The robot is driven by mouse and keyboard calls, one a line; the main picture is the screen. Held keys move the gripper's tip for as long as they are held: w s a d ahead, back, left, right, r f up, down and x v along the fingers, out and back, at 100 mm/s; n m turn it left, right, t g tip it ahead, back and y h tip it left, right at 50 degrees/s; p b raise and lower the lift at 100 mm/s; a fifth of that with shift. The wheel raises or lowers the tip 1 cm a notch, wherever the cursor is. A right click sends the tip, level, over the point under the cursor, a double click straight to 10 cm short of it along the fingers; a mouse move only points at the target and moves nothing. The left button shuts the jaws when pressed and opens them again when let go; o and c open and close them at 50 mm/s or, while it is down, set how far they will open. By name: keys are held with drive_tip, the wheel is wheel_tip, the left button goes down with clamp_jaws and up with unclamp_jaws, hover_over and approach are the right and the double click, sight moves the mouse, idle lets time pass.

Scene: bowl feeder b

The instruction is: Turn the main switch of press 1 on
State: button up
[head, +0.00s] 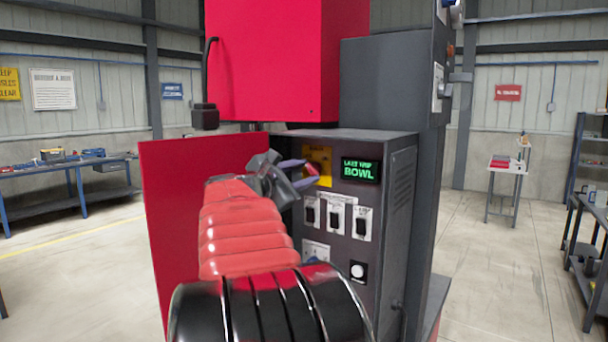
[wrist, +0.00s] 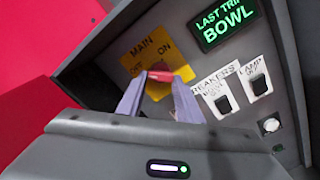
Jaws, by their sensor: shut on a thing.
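The main switch is a red handle (wrist: 160,76) on a yellow plate (wrist: 146,52), with MAIN, OFF at left and ON at right printed on it. The plate (head: 321,155) is on the front of the dark grey control cabinet (head: 400,225) in the head view, partly hidden by my gripper. My gripper (head: 310,172) reaches the plate, and its purple fingers are shut on the red handle. In the wrist view my gripper (wrist: 160,84) has one finger on each side of the handle. I cannot tell whether the handle points to OFF or ON.
A lit green display (head: 360,170) reading LAST TRIP BOWL is right of the plate. Black breaker switches (head: 335,218) and a white round button (head: 358,271) are below. A red panel (head: 195,215) stands close at left.

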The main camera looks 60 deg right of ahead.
drive_tip(key=shift+c, duration=1.1)
drive_tip(key=shift+f+m, duration=0.1)
drive_tip(key=shift+m, duration=0.3)
drive_tip(key=m, duration=1.7)
drive_tip(key=o, duration=0.8)
drive_tip(key=shift+o, duration=1.2)
drive_tip(key=shift+r, duration=0.35)
